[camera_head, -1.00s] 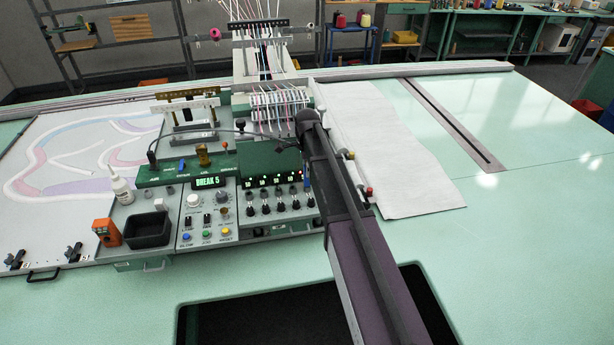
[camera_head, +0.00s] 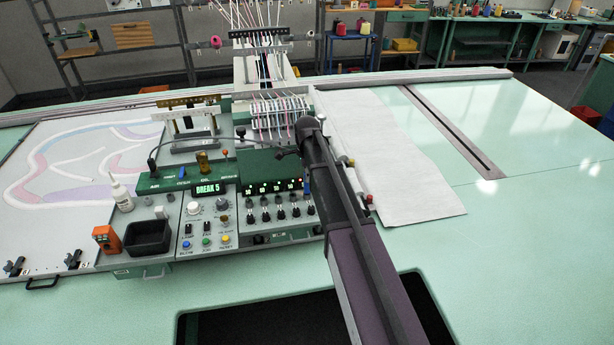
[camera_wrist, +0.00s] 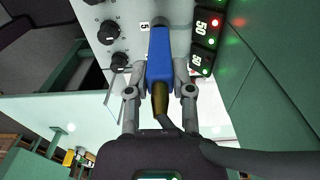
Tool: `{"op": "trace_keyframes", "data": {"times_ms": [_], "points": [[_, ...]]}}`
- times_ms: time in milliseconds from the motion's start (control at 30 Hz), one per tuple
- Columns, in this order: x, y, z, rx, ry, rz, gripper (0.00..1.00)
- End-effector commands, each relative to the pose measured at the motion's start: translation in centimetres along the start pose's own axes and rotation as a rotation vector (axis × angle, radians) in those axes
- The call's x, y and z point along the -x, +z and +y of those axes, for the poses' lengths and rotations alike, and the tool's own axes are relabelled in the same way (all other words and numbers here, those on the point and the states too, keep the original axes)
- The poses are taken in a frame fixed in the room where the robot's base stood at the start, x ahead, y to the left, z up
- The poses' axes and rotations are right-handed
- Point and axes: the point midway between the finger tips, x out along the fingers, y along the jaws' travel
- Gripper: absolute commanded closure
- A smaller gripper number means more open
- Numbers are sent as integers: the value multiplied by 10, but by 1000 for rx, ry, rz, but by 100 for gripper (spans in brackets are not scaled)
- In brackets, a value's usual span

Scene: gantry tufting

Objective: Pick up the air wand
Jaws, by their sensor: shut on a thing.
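The air wand (camera_wrist: 160,62) has a blue body with a brass-coloured lower end, and it shows in the wrist view between my fingers. My gripper (camera_wrist: 160,80) is shut on the blue part, with a finger on each side. The wand is in front of the control panel with its black knobs and lit displays. In the head view a small bit of blue, apparently the wand (camera_head: 306,172), shows beside my arm at the panel's right end. My arm hides the gripper there. I cannot tell whether the wand is clear of its holder.
The green control panel (camera_head: 265,169) with knobs stands left of my arm. A black bin (camera_head: 148,238), an orange device (camera_head: 106,239) and a white bottle (camera_head: 121,194) sit farther left. White cloth (camera_head: 400,150) lies to the right. The table's right side is mostly clear.

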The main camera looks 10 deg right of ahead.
Motion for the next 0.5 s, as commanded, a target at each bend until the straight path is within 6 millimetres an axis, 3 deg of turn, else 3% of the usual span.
{"op": "trace_keyframes", "data": {"times_ms": [467, 500], "points": [[38, 0, 0, 0, 0, 0, 100], [35, 0, 15, 0, 0, 0, 100]]}}
